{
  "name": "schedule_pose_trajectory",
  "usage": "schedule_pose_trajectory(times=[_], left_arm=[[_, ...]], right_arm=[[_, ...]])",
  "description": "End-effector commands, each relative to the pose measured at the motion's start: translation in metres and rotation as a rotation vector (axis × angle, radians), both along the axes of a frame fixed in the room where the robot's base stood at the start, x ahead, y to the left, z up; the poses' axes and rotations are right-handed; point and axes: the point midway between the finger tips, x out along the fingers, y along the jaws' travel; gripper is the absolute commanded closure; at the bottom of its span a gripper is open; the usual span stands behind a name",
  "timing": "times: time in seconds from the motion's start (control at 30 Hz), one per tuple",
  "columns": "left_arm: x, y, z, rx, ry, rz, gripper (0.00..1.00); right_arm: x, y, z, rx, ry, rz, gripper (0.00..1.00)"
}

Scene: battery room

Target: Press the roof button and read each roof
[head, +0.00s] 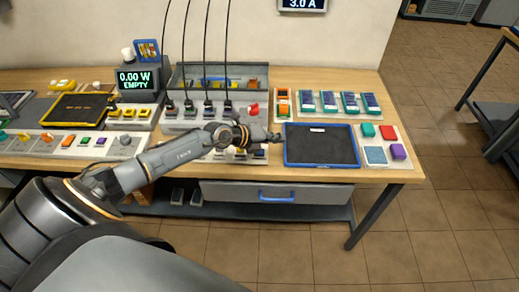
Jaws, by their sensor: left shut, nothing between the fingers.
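My left gripper (272,137) is shut and empty, above the front of the bench beside the left edge of a dark blue-framed tray (320,146). A meter display (138,80) at the back left reads 0.00 W EMPTY. Several small dark-blue panelled pieces (349,101), possibly the roofs, stand in a row at the back right. I cannot tell which button is the roof button. My left arm and gripper partly cover the switch panel under them. My right gripper is not in view.
A wooden bench (400,173) holds everything. A grey bin (218,76) stands at the back, with black cables hanging to plugs in front. A wall display (302,4) reads 3.0 A. Coloured blocks (388,132) sit at the right. A blue-handled drawer (277,195) is below.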

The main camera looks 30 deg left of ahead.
Motion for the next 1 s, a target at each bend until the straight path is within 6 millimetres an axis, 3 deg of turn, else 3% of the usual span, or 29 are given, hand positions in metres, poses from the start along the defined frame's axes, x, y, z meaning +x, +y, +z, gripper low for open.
schedule_pose_trajectory(times=[0.1, 0.3, 0.77, 1.0], left_arm=[[0.003, 0.040, 0.004, 0.199, 0.055, -0.026, 1.00], [0.002, 0.074, 0.005, 0.347, 0.105, -0.025, 1.00], [0.002, 0.078, 0.003, 0.364, 0.111, -0.023, 1.00], [0.002, 0.078, -0.014, 0.363, 0.111, -0.023, 1.00]], right_arm=[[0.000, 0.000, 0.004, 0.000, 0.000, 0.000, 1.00], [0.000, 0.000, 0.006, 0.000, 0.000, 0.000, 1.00], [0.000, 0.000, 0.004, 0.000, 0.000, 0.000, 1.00], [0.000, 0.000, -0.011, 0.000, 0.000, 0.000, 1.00]])
